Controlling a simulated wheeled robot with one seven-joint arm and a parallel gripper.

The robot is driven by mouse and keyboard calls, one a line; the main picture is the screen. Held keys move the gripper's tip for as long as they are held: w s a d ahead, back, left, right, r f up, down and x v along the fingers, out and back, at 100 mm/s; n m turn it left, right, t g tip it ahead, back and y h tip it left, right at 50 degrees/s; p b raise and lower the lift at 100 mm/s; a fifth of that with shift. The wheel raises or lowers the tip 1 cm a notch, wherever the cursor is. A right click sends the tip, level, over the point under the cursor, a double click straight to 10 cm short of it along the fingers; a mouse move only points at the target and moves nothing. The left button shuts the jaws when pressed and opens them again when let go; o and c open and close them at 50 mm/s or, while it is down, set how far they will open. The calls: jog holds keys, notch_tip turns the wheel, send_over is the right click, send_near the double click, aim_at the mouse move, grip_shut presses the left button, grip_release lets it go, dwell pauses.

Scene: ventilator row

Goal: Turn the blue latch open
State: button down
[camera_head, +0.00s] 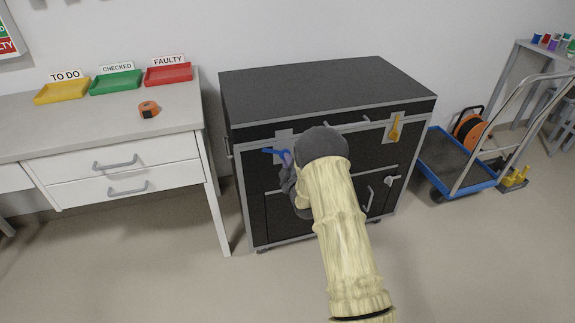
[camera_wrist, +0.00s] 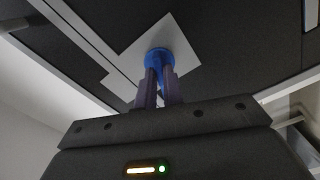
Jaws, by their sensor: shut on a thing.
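The blue latch (camera_head: 277,153) sits on the upper left front of a black case (camera_head: 325,90) with grey edges. In the wrist view the latch (camera_wrist: 160,57) shows as a round blue hub on a pale square plate (camera_wrist: 185,50), with a blue handle running down between the fingers. My gripper (camera_wrist: 158,88) is shut on the latch's handle, one finger on each side. In the head view my arm and gripper (camera_head: 289,175) reach up to the case front and hide part of the plate and latch.
A yellow latch (camera_head: 396,127) is at the case's upper right. A white desk (camera_head: 120,150) with several coloured trays and an orange tape measure (camera_head: 149,109) stands at left. A blue cart (camera_head: 450,160) stands at right. The floor in front is clear.

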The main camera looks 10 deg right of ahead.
jog(key=n+b, duration=0.1)
jog(key=n, duration=0.3)
jog(key=shift+f+n+b, duration=0.1)
jog(key=shift+n+b, duration=0.3)
jog(key=c, duration=1.5)
grip_release()
jog(key=shift+s, duration=0.1)
jog(key=s, duration=0.5)
jog(key=s+d+p, duration=0.1)
jog(key=s, duration=0.5)
jog(key=s+p, duration=0.1)
jog(key=s, duration=0.5)
jog(key=shift+s+d, duration=0.1)
jog(key=shift+d, duration=0.2)
